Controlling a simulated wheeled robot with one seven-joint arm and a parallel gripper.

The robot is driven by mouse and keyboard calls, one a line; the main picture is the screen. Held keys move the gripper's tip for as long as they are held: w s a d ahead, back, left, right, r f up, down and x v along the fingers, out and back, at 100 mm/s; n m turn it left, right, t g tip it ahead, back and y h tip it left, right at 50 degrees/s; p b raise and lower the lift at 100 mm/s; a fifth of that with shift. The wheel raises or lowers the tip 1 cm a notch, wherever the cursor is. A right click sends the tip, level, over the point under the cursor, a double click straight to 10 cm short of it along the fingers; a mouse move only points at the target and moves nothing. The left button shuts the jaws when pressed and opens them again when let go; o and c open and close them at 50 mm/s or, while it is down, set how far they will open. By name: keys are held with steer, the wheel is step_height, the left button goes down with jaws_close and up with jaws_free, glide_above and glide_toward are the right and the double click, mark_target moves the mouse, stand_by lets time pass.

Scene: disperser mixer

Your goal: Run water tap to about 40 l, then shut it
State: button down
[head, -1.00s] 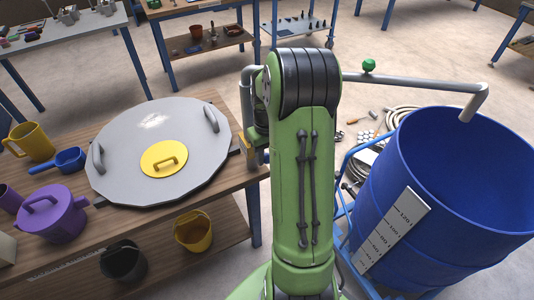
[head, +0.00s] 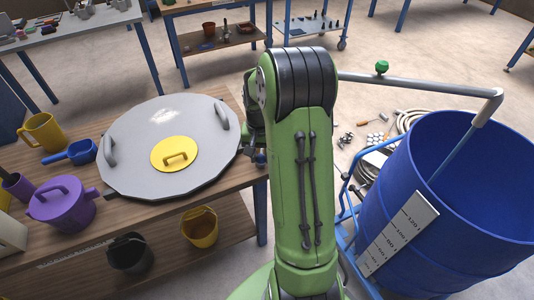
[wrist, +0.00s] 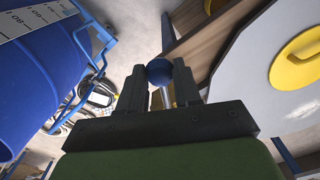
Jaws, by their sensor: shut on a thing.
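The metal water pipe (head: 430,84) reaches right over the blue barrel (head: 393,185) and ends in a down-turned spout (head: 487,108). A thin pale stream of water (head: 452,153) runs from it into the barrel. The white level scale (head: 400,233) is on the barrel's outside, with 120 near its top; I cannot make out the water surface. In the wrist view my gripper (wrist: 159,80) is shut on a round blue knob (wrist: 159,71), apparently the tap's handle. In the head view my green arm hides most of the gripper and tap.
A wooden table (head: 225,180) at left bears a large grey lid (head: 125,145) with a yellow cap (head: 175,155), a purple can (head: 62,205) and a yellow jug (head: 42,132). Buckets stand on its lower shelf.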

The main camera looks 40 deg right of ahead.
steer(key=shift+w+a+f+m, duration=0.25)
steer(key=shift+a+m, duration=0.2)
steer(key=shift+m, duration=0.25)
steer(key=c, duration=0.9)
jaws_free()
steer(key=shift+o, duration=0.6)
steer(key=shift+w, duration=0.15)
step_height(320, 180, up, 16)
steer(key=p, duration=0.3)
steer(key=shift+f, duration=0.1)
